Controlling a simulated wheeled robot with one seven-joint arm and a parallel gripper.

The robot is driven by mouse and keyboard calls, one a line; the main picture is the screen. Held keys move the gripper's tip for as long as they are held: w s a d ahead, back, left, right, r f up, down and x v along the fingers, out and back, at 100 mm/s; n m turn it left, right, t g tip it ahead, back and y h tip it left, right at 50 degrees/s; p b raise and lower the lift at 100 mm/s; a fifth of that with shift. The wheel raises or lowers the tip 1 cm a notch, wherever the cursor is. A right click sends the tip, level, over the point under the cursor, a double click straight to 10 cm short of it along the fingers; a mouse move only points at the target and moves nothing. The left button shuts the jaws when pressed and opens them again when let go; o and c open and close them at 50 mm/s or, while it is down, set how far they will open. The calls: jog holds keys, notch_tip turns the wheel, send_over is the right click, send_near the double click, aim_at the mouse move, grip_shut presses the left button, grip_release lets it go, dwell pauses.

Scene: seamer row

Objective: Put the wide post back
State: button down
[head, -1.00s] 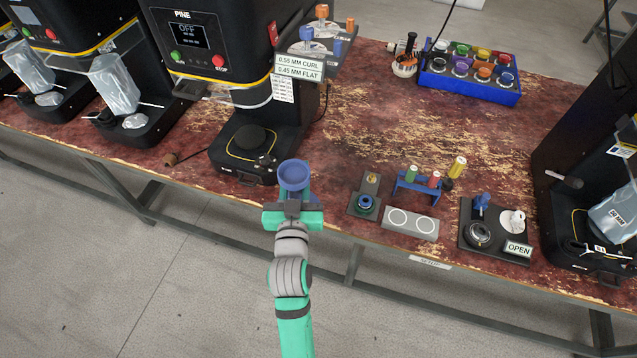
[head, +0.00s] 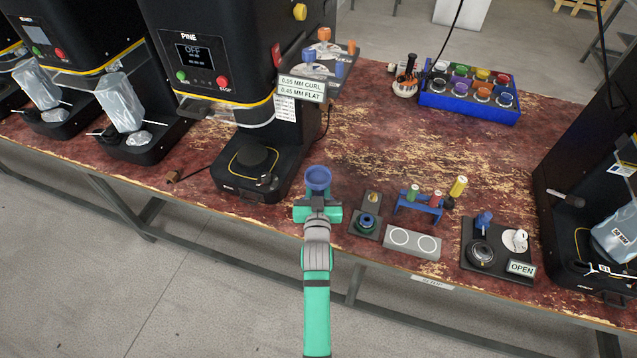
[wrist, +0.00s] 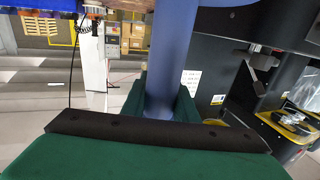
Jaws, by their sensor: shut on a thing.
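In the wrist view the post's blue shaft (wrist: 174,45) stands between the green fingers. To the right on the bench is a dark stand (head: 368,198) with a brass-coloured piece and a blue-green ring. Beside it is a grey block (head: 412,242) with two white circles. The shelf by the seamer (head: 316,66) bears orange and blue posts above a label reading 0.55 MM CURL, 0.45 MM FLAT.
The PINE seamer (head: 205,60) reads OFF, with its base (head: 250,180) left of my gripper. A blue rack (head: 418,208) holds red and green pieces. A dark plate (head: 498,255) bears an OPEN sign. A blue tray (head: 468,103) stands behind. The mid-bench is clear.

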jog(key=shift+w+f, duration=0.1)
jog(key=shift+f, duration=1.55)
jog(key=c, duration=1.4)
grip_release()
jog(key=shift+f, duration=0.15)
